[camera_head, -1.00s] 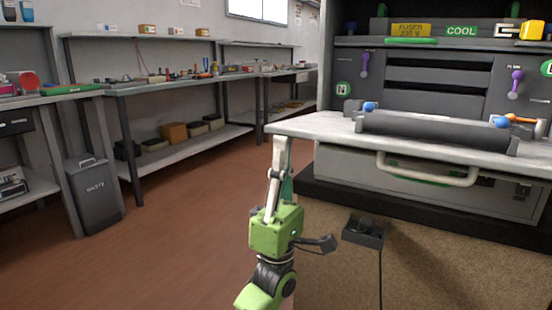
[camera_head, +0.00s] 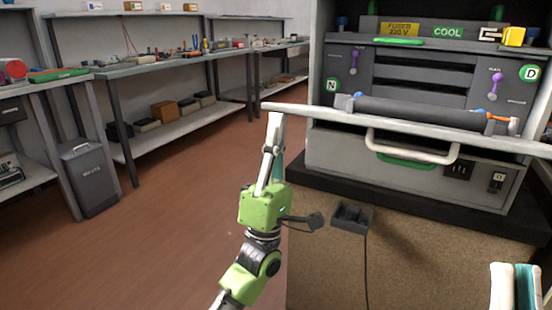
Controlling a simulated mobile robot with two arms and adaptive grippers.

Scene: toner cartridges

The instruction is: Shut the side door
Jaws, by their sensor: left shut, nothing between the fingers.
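The side door (camera_head: 318,112) is a pale panel hinged low on the dark machine, jutting outward. I see it nearly edge-on, tilted up a little, with its top face mostly hidden. My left gripper (camera_head: 275,122) is upright under the door's near left corner. Its fingers are shut and empty, with the tips at the door's edge; whether they touch it I cannot tell. My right gripper (camera_head: 515,284) shows only as white and teal finger parts in the bottom right corner, well apart from the door.
A dark roller (camera_head: 420,112) lies behind the door's edge. The machine's front has a white handle (camera_head: 412,150) below the door. A black socket box (camera_head: 352,217) with a cable is on the brown stand. Shelves and a waste bin (camera_head: 90,180) stand left; the floor between is clear.

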